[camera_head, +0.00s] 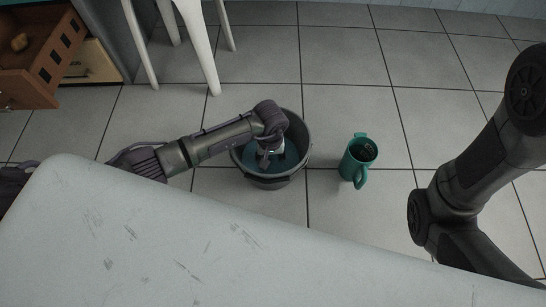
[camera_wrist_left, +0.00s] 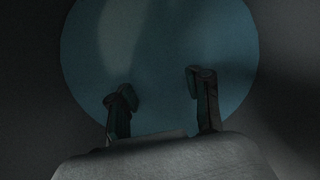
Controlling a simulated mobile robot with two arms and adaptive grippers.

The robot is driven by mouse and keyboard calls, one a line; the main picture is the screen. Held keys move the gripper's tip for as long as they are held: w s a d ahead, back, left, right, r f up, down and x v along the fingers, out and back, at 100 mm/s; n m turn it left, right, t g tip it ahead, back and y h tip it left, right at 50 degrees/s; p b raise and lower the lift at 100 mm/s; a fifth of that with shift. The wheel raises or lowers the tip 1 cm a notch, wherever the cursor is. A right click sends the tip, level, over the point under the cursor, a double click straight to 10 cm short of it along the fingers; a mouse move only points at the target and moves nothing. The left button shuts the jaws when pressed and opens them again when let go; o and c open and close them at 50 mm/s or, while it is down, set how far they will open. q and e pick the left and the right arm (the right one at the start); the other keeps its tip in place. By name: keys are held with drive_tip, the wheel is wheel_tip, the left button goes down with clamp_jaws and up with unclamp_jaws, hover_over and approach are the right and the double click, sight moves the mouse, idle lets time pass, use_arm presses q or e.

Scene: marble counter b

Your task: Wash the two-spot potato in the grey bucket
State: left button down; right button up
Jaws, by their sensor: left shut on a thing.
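The grey bucket (camera_head: 303,155) stands on the tiled floor beyond the counter, with blue water in it. The water (camera_wrist_left: 160,30) also fills the middle of the left wrist view. My left gripper (camera_head: 266,160) reaches down inside the bucket. In the left wrist view its two fingers (camera_wrist_left: 160,92) stand apart, with their tips at or under the water. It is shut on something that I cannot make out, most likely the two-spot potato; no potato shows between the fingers. My right arm is at the right, but its gripper is out of view.
A teal mug-shaped container (camera_head: 357,160) with dark contents stands right of the bucket. A pale marble counter (camera_head: 150,250) fills the front. A white stool (camera_head: 195,30) stands behind. An open brown drawer (camera_head: 45,85) at upper left holds a small brown lump (camera_head: 19,42).

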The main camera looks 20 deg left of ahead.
use_arm(q)
drive_tip(key=shift+d, duration=0.1)
drive_tip(key=shift+w+d, duration=0.15)
drive_tip(key=shift+d, duration=0.35)
drive_tip(key=shift+a, duration=0.2)
drive_tip(key=shift+a, duration=0.4)
drive_tip(key=shift+d, duration=0.15)
idle(0.4)
drive_tip(key=shift+d, duration=0.4)
drive_tip(key=shift+a, duration=0.1)
drive_tip(key=shift+a, duration=0.45)
drive_tip(key=shift+d, duration=0.1)
